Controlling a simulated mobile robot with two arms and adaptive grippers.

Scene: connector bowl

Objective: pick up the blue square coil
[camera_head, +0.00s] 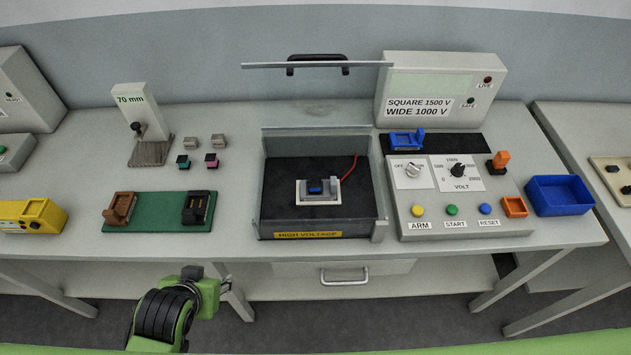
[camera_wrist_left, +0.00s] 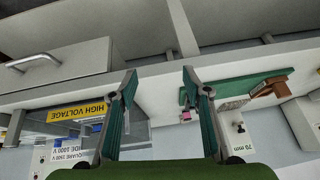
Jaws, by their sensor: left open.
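In the head view my left arm comes in at the lower left, below and in front of the table, well short of the box. The coil does not show clearly in the left wrist view. My right gripper is not in view.
The box's lid (camera_head: 350,66) is raised. Right of the box stands a control panel (camera_head: 465,218) with knobs and buttons, then a blue bin (camera_head: 558,196). Left is a green board (camera_head: 158,224) with brown and black holders. Several small blocks lie behind it. A drawer handle (camera_head: 343,281) sticks out below.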

